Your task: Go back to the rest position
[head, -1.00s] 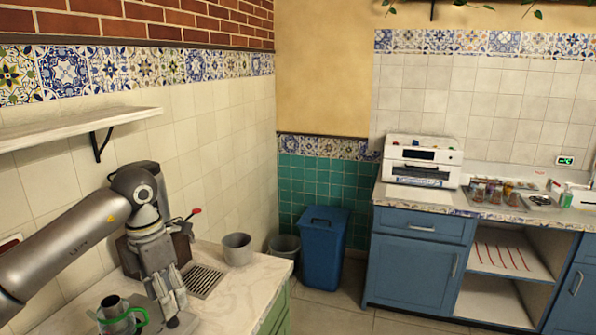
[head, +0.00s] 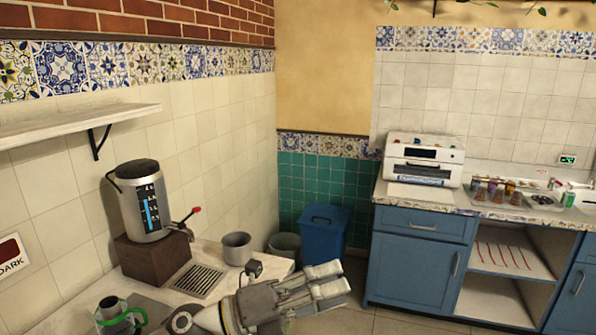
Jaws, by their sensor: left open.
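My left gripper (head: 336,285) is open and empty. It is at the counter's right edge, with its fingers pointing right past that edge. The silver samovar (head: 146,204) stands on a brown block (head: 153,259) against the left wall, and its red-handled tap points right. A small teapot with a green handle (head: 118,317) stands at the front left of the counter, apart from the gripper. My right gripper is not in view.
A metal drip grille (head: 199,281) lies by the block, with a grey cup (head: 237,248) behind it. A blue bin (head: 322,233) and a grey bucket (head: 285,247) stand beyond the counter. Blue cabinets (head: 411,263) carry a white appliance (head: 424,159). A white shelf (head: 75,124) juts from the left wall.

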